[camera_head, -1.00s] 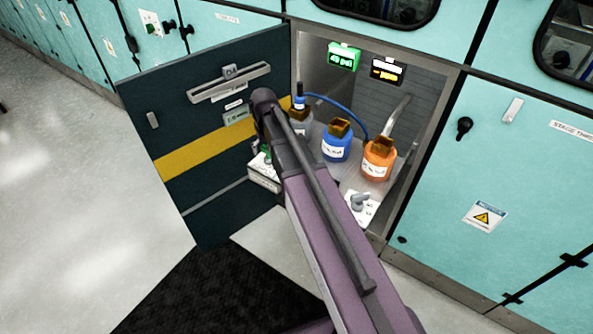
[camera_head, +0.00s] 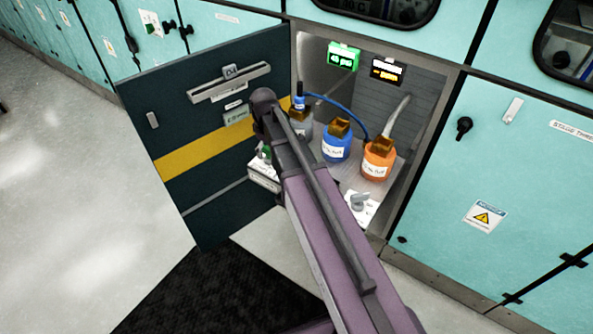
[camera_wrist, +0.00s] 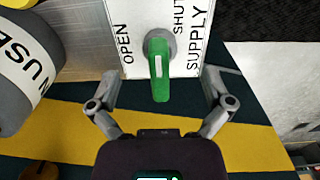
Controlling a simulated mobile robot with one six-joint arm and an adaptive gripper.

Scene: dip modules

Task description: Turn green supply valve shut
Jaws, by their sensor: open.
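The green supply valve handle (camera_wrist: 160,75) sits on a white plate (camera_wrist: 133,28) lettered OPEN, SHUT and SUPPLY in the wrist view. The handle points down in that picture, toward my gripper. My gripper (camera_wrist: 161,82) is open, with one finger on each side of the handle and a gap on both sides. In the head view a bit of the green valve (camera_head: 265,152) shows at the left front of the cabinet. My arm hides the gripper there.
Inside the cabinet stand a blue bottle (camera_head: 336,141), an orange bottle (camera_head: 377,162) and a grey bottle (camera_head: 300,121). A grey-handled valve (camera_head: 359,201) is at the right front. The dark cabinet door (camera_head: 195,150) stands open at left. A grey labelled bottle (camera_wrist: 28,65) is close in the wrist view.

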